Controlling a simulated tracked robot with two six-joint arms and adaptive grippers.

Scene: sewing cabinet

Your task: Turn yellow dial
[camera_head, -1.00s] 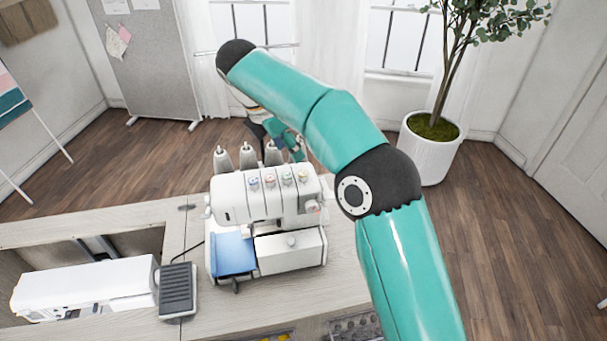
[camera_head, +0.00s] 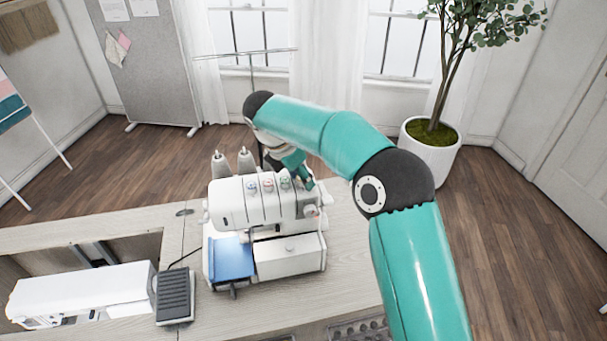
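A white serger (camera_head: 235,205) stands on the wooden cabinet top, with a row of small dials along its upper front. A blue-marked dial (camera_head: 252,186), a red-marked dial (camera_head: 268,185) and a teal-marked dial (camera_head: 285,183) show. The yellow dial is not visible; the right end of the row is behind my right gripper. My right gripper (camera_head: 306,184) reaches down from behind onto the right end of the machine's top. Its fingertips are small and partly hidden, so their opening and any contact are unclear. My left gripper is out of view.
A black foot pedal (camera_head: 175,294) and a white machine (camera_head: 80,293) lie left of the serger. Thread cones (camera_head: 246,160) stand behind it. A potted tree (camera_head: 432,150) stands on the floor at the back right.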

